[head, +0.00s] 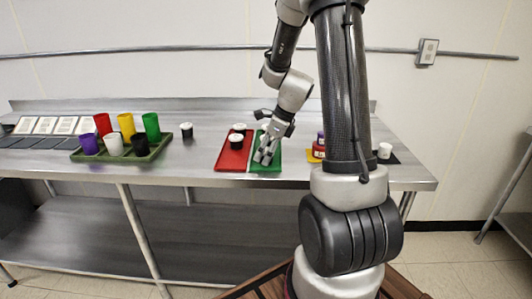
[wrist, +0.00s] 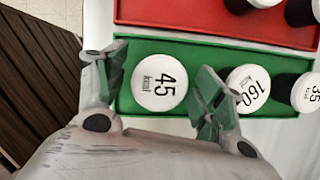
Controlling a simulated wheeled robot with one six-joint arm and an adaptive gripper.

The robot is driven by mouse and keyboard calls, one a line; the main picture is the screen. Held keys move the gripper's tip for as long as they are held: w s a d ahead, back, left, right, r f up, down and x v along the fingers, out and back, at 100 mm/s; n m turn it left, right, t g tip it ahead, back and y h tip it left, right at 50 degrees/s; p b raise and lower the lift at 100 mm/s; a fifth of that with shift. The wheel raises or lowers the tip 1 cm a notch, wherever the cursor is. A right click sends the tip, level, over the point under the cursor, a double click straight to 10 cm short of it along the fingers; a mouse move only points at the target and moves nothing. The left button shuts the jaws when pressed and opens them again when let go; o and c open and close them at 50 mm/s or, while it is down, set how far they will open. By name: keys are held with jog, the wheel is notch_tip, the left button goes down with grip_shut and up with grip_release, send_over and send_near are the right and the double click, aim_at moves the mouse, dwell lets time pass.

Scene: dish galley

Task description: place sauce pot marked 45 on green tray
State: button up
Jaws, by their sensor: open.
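The sauce pot marked 45 (wrist: 160,84), with a round white lid, stands on the green tray (wrist: 190,49) in the wrist view. My gripper (wrist: 162,78) is open, with one finger on each side of this pot and no clear grip on it. In the head view my gripper (head: 265,152) is low over the near part of the green tray (head: 262,168) and hides the pot. A pot marked 160 (wrist: 250,88) stands on the same tray, just beside my right finger. A pot marked 35 (wrist: 309,93) is near the tray's far end, partly cut off.
A red tray (head: 231,166) with dark, white-lidded pots lies left of the green tray. A dark green tray of coloured cups (head: 124,157) is further left. A lone pot (head: 186,130) stands between. A yellow tray (head: 310,156) is partly behind my arm.

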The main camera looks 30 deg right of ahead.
jog(key=v, duration=1.2)
jog(key=s+a+r+n+h, duration=0.1)
jog(key=s+a+r+n, duration=0.2)
jog(key=s+n, duration=0.7)
jog(key=s+a+r+n+t+h, duration=0.1)
jog(key=s+a+n, duration=0.4)
jog(key=s+n, duration=0.5)
jog(key=shift+s+a+r+n+h, duration=0.2)
jog(key=shift+r+n+h, duration=0.7)
jog(key=shift+n, duration=2.6)
jog(key=shift+r+y, duration=0.3)
